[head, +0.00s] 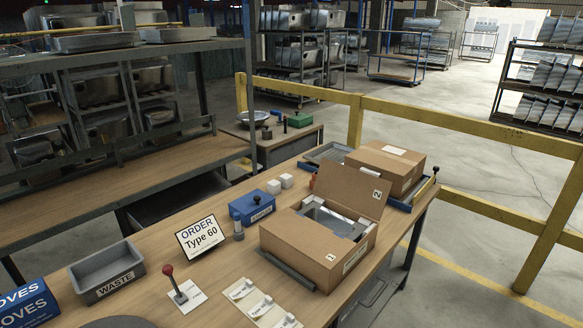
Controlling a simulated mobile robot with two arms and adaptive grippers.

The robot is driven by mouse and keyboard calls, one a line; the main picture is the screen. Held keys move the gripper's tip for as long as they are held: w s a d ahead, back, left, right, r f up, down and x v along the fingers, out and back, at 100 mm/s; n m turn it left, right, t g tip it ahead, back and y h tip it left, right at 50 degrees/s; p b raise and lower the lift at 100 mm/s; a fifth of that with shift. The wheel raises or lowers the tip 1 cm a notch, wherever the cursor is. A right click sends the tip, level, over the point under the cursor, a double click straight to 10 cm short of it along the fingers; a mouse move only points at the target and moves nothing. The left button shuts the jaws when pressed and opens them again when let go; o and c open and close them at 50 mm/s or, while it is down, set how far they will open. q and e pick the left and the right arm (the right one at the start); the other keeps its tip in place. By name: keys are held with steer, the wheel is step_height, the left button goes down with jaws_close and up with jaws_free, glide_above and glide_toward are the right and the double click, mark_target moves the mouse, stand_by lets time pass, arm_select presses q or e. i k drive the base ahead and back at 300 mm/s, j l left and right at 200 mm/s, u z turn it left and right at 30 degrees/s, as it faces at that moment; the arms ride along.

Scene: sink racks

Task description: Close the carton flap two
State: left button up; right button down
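An open cardboard carton (290,238) stands on the wooden table. One flap (347,187), marked "2" near its right corner, stands raised and leaning back along the far right side. A brown panel lies flat over the near left part of the top. A shiny metal sink (326,218) and pale packing show in the opening between them. The carton's front right face carries a label I cannot read. Neither of my grippers is in view.
A closed carton (391,162) sits just behind the raised flap. A blue box (252,208), white cubes and an order sign (199,237) stand left of the open carton. A grey bar (285,270) lies along its near side. A waste bin (107,271) and red-knobbed lever (176,284) are nearer.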

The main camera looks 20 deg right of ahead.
mark_target(364, 193)
steer(key=l+u, duration=0.5)
steer(key=u, duration=0.15)
steer(key=l+u, duration=0.1)
steer(key=l, duration=0.35)
steer(key=k+l+u, duration=0.1)
steer(key=l, duration=0.3)
steer(key=l+u, duration=0.1)
steer(key=l, duration=0.3)
steer(key=k+l, duration=0.15)
steer(key=l, duration=0.25)
steer(key=k+l+u, duration=0.15)
steer(key=l, duration=0.3)
steer(key=l+u, duration=0.1)
steer(key=l, duration=0.3)
